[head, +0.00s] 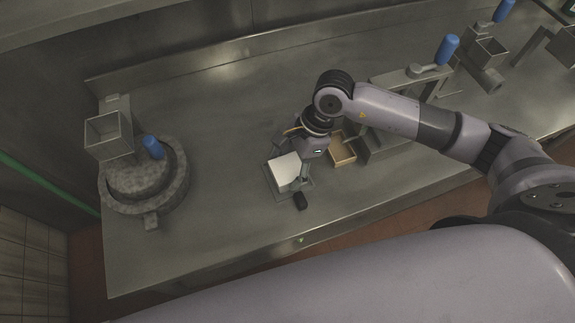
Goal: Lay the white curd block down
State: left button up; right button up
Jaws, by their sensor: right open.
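The white curd block (284,171) shows as a pale, flat-topped slab near the middle of the metal counter. It is at a thin grey plate or tray (309,192), whose edges show around it. My right gripper (301,186) reaches down from above at the block's right side, with its jaws open. One dark fingertip shows at the plate's front edge. I cannot tell whether a finger touches the block. My left gripper is not in view.
A wooden box (342,153) stands just right of the gripper. A stone mill (146,185) with a blue handle and hopper stands at the left. Metal devices with blue handles (447,48) stand at the right. The counter (225,130) between mill and block is clear.

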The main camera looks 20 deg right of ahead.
jog(key=b+v, duration=0.2)
jog(key=v, duration=0.9)
jog(key=shift+s, duration=0.1)
